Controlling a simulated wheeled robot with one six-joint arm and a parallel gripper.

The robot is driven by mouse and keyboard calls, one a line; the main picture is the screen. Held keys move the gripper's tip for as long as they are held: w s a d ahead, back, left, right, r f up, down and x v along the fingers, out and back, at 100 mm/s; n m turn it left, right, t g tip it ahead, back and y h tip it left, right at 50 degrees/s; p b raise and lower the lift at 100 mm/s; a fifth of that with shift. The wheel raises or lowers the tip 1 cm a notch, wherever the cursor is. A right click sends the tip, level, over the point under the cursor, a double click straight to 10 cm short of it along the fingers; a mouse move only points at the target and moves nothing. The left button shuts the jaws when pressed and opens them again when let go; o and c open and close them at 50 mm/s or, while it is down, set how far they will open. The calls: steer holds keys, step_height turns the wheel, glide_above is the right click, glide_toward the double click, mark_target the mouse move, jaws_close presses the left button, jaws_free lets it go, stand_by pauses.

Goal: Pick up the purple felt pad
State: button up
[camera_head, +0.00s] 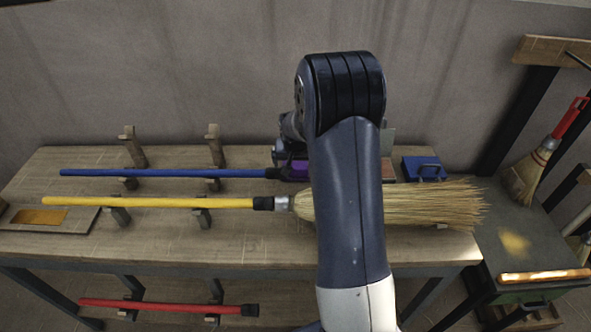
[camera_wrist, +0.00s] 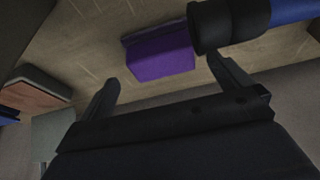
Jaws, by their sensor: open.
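The purple felt pad (camera_wrist: 160,58) lies on the wooden bench, in the upper middle of the wrist view. It looks like a small block with a darker edge along its far side. My gripper (camera_wrist: 172,82) is open and empty, its two fingers spread on either side below the pad in the picture. The right finger is close to the black end of the blue handle. In the head view a bit of the purple pad (camera_head: 299,168) shows beside my arm; my arm hides much of that area.
The blue broom handle (camera_head: 165,173) has a black end (camera_wrist: 229,24) right beside the pad. A yellow-handled broom with straw bristles (camera_head: 430,206) lies in front. A blue box (camera_head: 424,169) and a reddish pad (camera_wrist: 40,90) are nearby.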

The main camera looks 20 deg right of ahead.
mark_target(295, 165)
steer(key=shift+x, duration=1.9)
steer(key=shift+w+a, duration=0.1)
steer(key=shift+a, duration=0.05)
steer(key=c, duration=0.9)
